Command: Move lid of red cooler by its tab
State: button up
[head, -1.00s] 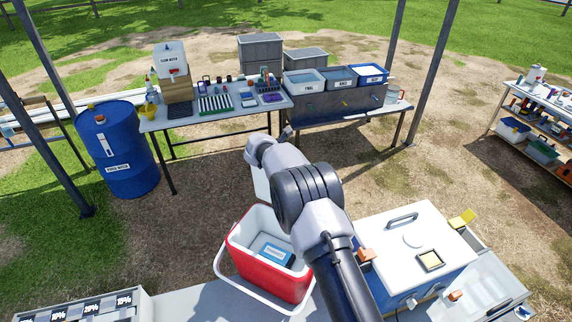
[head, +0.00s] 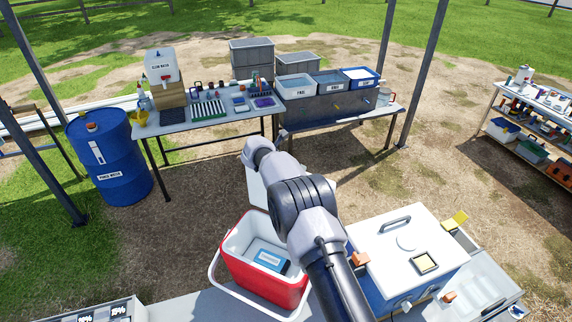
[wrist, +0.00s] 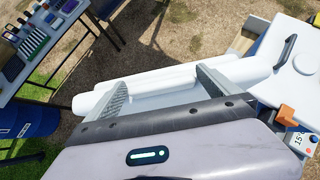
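The red cooler (head: 265,285) stands on the grey surface with its top open and its white carry handle swung down at the near side. Its white lid (head: 257,188) shows as a raised panel at the cooler's far side, partly behind my arm. In the wrist view the white lid (wrist: 235,72) crosses beneath my gripper (wrist: 160,82). The two fingers are spread wide over the lid's edge. I cannot tell whether they touch it, and the tab is not clearly visible. In the head view my arm hides the fingers.
A blue-labelled pack (head: 270,259) lies inside the red cooler. A blue cooler with a white lid (head: 400,250) stands close on the right. A blue barrel (head: 108,160) and a table of sampling gear (head: 215,115) are further away on the left, with bare ground between.

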jog(key=b+v, duration=0.2)
jog(key=v, duration=1.5)
jog(key=shift+s+a+b, duration=0.15)
jog(key=shift+s+b, duration=0.05)
jog(key=shift+b, duration=0.2)
